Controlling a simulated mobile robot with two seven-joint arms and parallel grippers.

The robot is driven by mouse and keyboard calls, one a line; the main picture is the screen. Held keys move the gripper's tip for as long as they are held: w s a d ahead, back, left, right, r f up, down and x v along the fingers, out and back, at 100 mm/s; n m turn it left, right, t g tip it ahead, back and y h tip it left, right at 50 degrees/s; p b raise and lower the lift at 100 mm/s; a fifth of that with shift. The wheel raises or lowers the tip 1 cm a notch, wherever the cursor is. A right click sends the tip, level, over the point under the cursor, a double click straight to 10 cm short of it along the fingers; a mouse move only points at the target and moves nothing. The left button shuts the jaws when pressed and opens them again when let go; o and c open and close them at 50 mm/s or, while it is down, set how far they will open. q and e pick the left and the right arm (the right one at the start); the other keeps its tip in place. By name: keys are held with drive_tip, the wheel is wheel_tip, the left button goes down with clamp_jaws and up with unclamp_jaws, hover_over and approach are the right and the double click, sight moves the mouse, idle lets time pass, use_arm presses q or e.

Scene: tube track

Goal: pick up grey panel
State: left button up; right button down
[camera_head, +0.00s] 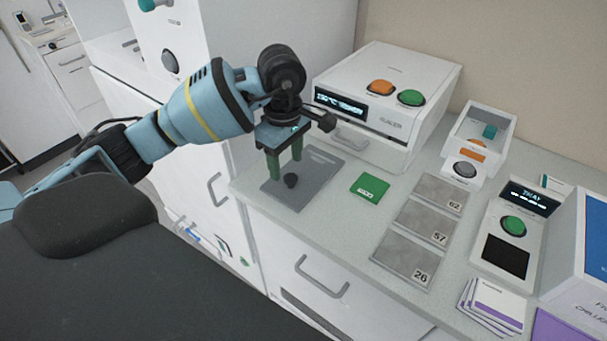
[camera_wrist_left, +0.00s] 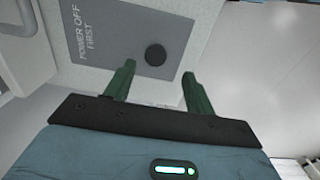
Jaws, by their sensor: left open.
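The grey panel (camera_head: 318,168) lies flat on the counter in front of the white machine, with a black round knob (camera_head: 290,181) on its near part. In the left wrist view the panel (camera_wrist_left: 107,35) reads "POWER OFF FIRST", and its knob (camera_wrist_left: 155,55) shows between and beyond the fingertips. My left gripper (camera_head: 284,168) is open with green fingers pointing down, over the panel's left part, close to the knob. In the left wrist view my left gripper (camera_wrist_left: 157,72) has nothing between its fingers. My right gripper is not in view.
The white machine (camera_head: 385,95) with orange and green buttons stands behind the panel. A green card (camera_head: 369,187) lies to its right. Numbered grey plates (camera_head: 405,258), a tray reader (camera_head: 508,240) and a white bin (camera_head: 480,135) stand farther right. The counter's front edge is close to the panel.

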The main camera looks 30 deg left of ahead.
sight(290, 177)
use_arm(q)
drive_tip(key=shift+w+d+f, duration=0.1)
drive_tip(key=shift+w+f, duration=0.1)
drive_tip(key=shift+f, duration=1.1)
drive_tip(key=shift+w+d+f, duration=0.1)
drive_tip(key=shift+w+f, duration=0.05)
drive_tip(key=shift+f, duration=1.1)
clamp_jaws()
drive_tip(key=shift+r, duration=0.15)
drive_tip(key=shift+r, duration=0.6)
wheel_tip(290, 177, up, 2)
drive_tip(key=shift+s+d+r, duration=0.1)
drive_tip(key=shift+s, duration=0.05)
drive_tip(key=s+d+r, duration=0.1)
drive_tip(key=s+d, duration=0.6)
drive_tip(key=s, duration=0.6)
drive_tip(key=shift+s+d+r, duration=0.2)
drive_tip(key=shift+s, duration=0.2)
